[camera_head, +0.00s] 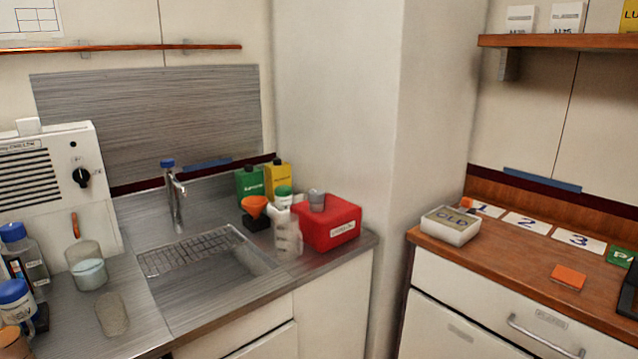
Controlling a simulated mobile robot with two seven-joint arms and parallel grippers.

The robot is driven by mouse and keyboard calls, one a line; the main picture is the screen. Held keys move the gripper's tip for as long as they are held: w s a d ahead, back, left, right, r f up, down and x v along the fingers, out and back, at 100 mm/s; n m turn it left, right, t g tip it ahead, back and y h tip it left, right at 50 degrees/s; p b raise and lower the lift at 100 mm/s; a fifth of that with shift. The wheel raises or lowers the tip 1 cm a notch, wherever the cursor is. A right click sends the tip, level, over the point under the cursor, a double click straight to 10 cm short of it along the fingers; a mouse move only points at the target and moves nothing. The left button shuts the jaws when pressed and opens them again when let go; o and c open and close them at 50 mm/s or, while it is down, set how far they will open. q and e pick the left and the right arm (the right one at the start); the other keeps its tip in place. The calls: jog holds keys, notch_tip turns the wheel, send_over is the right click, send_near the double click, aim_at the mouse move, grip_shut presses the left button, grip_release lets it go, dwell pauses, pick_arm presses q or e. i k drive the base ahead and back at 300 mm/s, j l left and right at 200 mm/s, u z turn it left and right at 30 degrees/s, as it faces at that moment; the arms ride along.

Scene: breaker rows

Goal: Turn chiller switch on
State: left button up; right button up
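The chiller is a white box (90,195) with dark vent slots and a partly readable label at the upper left, at the left on the metal counter. Its black rotary switch knob (81,177) is on the front face, with small markings beside it that are too small to read. A small dark dot (73,144) sits above the knob. Neither of my grippers is in view.
A glass beaker (87,268) with an orange-handled tool stands in front of the chiller, with blue-capped bottles (15,300) to its left. A sink (205,275) with a tap (176,200) lies to the right. A red box (328,222) and bottles stand beyond it.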

aim_at(81, 175)
jog(key=u, duration=1.35)
jog(key=l+z, duration=0.15)
jog(key=l, duration=0.25)
jog(key=k, duration=0.05)
